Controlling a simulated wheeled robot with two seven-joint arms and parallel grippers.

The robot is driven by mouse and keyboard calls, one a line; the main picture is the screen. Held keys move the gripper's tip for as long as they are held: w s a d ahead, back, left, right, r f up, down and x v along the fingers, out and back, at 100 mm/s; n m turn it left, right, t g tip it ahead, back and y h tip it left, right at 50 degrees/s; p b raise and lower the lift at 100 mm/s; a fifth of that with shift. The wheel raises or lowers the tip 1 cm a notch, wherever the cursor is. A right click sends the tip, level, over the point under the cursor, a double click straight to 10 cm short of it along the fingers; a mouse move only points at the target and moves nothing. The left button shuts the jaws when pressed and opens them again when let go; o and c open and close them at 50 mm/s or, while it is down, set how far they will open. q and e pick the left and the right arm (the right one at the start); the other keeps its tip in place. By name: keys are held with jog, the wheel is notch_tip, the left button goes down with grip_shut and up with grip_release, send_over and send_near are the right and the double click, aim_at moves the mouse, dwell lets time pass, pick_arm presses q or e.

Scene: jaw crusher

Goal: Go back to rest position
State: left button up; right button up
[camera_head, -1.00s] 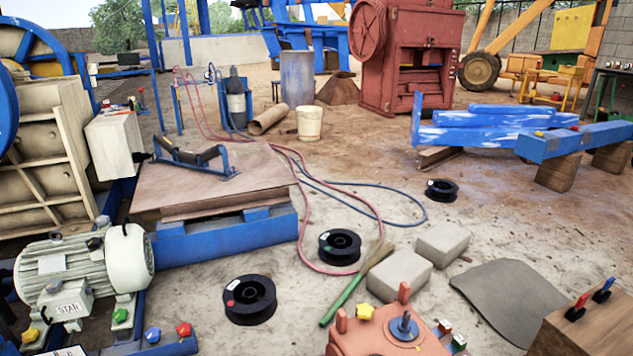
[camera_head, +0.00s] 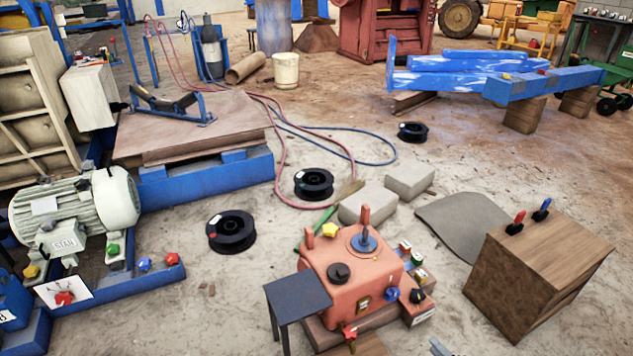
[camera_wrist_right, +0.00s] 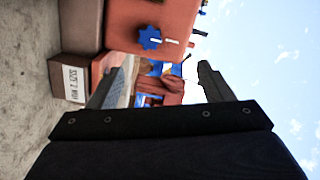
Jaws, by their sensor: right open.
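My right gripper shows in the right wrist view (camera_wrist_right: 158,88) with its two dark fingers spread apart and nothing between them. In the head view only a small grey tip (camera_head: 438,347) shows at the bottom edge, right of centre, in front of the red machine box. The red machine box (camera_head: 345,270) carries colored knobs and a lever on top. It also shows in the right wrist view (camera_wrist_right: 120,18), with a blue star knob (camera_wrist_right: 150,38) on its side, beyond the fingers. My left gripper is not in view.
A small dark table (camera_head: 298,294) stands left of the red box and a wooden box (camera_head: 540,262) right of it. A motor (camera_head: 75,210) is at the left. Black spools (camera_head: 231,232) and grey blocks (camera_head: 368,203) lie on the ground.

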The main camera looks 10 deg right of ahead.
jog(key=w+a+r+n+g+y, duration=0.2)
jog(key=a+r+n+g+y, duration=0.25)
jog(key=r, duration=0.65)
jog(key=w+a+r+n+g+y, duration=0.1)
jog(key=w+a+r+n+g, duration=0.25)
jog(key=a+r+g, duration=0.55)
jog(key=s+a+r+n+g+h, duration=0.1)
jog(key=s+a+r+h, duration=0.15)
jog(key=r, duration=0.45)
jog(key=s+a+r+n+h, duration=0.15)
jog(key=s+r, duration=0.25)
jog(key=r, duration=0.4)
jog(key=s+a+r+m+t+h, duration=0.1)
jog(key=s+a+r+t+h, duration=0.15)
jog(key=s+r, duration=0.45)
jog(key=s+a+r+m+t+h, duration=0.1)
jog(key=s+a+r+h, duration=0.15)
jog(key=s, duration=0.95)
notch_tip(320, 180, up, 30)
jog(key=p, duration=3)
jog(key=shift+w+a+y+p, duration=0.2)
jog(key=shift+a+y+p, duration=0.15)
jog(key=shift+a, duration=0.1)
jog(key=shift+c, duration=0.2)
